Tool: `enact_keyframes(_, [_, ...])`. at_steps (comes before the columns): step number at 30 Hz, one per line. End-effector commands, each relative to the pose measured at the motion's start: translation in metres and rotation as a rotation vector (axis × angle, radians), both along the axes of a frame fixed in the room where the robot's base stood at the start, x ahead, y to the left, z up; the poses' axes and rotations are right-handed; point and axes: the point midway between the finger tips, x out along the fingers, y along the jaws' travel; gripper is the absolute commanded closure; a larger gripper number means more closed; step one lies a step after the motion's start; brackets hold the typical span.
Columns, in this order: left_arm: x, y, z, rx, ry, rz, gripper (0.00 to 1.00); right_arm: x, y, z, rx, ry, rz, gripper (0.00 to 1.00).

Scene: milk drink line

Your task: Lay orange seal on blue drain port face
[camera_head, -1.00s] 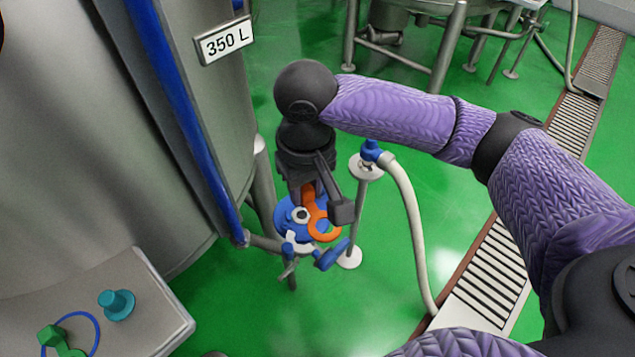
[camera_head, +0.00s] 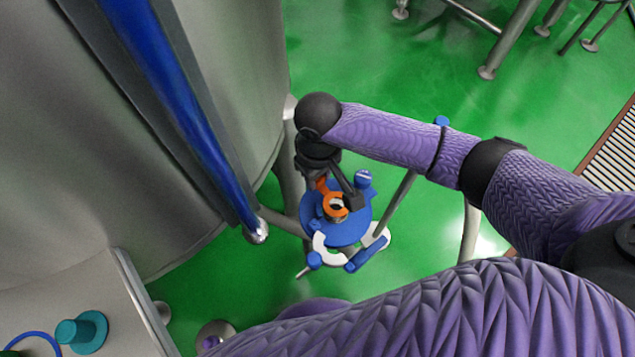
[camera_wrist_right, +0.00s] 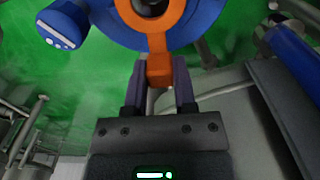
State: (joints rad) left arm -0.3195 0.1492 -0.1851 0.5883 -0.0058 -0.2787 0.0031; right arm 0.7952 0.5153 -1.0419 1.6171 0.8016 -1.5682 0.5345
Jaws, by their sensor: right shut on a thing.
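The orange seal (camera_head: 328,203) is a ring with a tab, and it shows over the blue drain port face (camera_head: 350,226). My right gripper (camera_head: 338,190) is shut on the seal's tab. In the right wrist view the fingers (camera_wrist_right: 160,85) pinch the orange tab (camera_wrist_right: 159,66), and the ring (camera_wrist_right: 172,18) lies around or just over the port's central opening (camera_wrist_right: 150,5). I cannot tell whether the ring touches the blue face (camera_wrist_right: 205,18). My left gripper is not in view.
A white clamp (camera_head: 322,248) with blue parts sits at the port's near side. The steel tank with a blue stripe (camera_head: 165,95) stands to the left. A teal knobbed part (camera_head: 82,331) is on the steel surface at lower left.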

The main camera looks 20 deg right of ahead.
Motion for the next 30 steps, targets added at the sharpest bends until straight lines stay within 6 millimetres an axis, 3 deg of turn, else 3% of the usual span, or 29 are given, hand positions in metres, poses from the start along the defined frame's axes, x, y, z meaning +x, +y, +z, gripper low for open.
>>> enact_keyframes(1, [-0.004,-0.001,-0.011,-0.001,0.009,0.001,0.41,0.000,0.000,-0.016,0.000,0.004,-0.001,1.00])
enact_keyframes(3, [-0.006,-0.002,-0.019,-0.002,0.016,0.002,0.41,-0.001,0.000,-0.029,-0.002,0.005,-0.001,1.00])
enact_keyframes(13, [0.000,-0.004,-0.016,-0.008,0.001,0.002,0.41,0.000,0.000,-0.027,0.000,-0.002,-0.001,1.00])
enact_keyframes(14, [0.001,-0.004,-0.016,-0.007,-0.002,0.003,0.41,0.000,0.000,-0.027,0.000,-0.002,0.000,0.62])
enact_keyframes(18, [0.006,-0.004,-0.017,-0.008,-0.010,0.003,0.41,0.000,0.000,-0.027,0.000,-0.002,0.000,0.33])
enact_keyframes(27, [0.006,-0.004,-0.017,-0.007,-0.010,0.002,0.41,0.000,0.000,-0.025,0.000,-0.002,-0.001,0.31])
enact_keyframes(30, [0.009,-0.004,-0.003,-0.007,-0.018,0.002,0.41,0.001,0.000,-0.004,0.000,-0.005,-0.001,0.31])
